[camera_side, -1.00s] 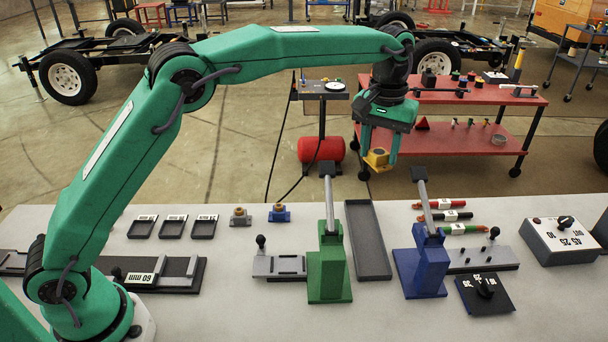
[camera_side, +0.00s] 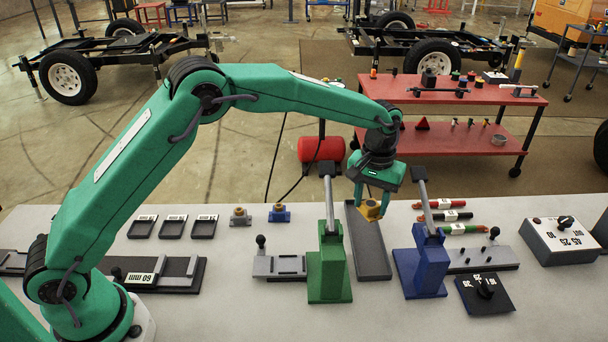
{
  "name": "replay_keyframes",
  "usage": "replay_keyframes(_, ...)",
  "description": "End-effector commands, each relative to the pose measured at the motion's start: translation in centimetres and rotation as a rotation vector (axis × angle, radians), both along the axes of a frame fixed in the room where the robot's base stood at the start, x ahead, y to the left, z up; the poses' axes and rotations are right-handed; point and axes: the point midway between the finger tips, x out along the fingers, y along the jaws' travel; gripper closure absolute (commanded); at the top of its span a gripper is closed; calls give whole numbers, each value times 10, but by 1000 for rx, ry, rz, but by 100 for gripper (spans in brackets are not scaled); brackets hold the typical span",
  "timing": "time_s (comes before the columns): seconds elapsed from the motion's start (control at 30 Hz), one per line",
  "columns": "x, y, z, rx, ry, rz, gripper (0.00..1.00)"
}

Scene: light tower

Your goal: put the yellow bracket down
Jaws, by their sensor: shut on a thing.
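The yellow bracket (camera_side: 369,210) is a small yellow block-like part with a raised round piece. My gripper (camera_side: 372,200) points down and is shut on it. The bracket is at the far part of a long dark grey tray (camera_side: 374,262), between the green and blue lever stands. From this view I cannot tell whether it touches the tray floor or hangs just above it. The finger tips partly cover the bracket.
The green lever stand (camera_side: 328,265) is close to the left of the tray, and the blue lever stand (camera_side: 421,265) close to the right. Both levers rise high. Red, black and green handled pieces (camera_side: 447,216) lie at right. The tray's near part is empty.

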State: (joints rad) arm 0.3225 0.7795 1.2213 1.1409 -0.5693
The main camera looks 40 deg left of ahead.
Motion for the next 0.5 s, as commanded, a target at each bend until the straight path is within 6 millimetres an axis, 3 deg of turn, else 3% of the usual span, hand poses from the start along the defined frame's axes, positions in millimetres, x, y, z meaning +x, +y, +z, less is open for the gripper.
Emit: replay_keyframes(0.5, 0, 0, -17, 0, 0, 0, 91)
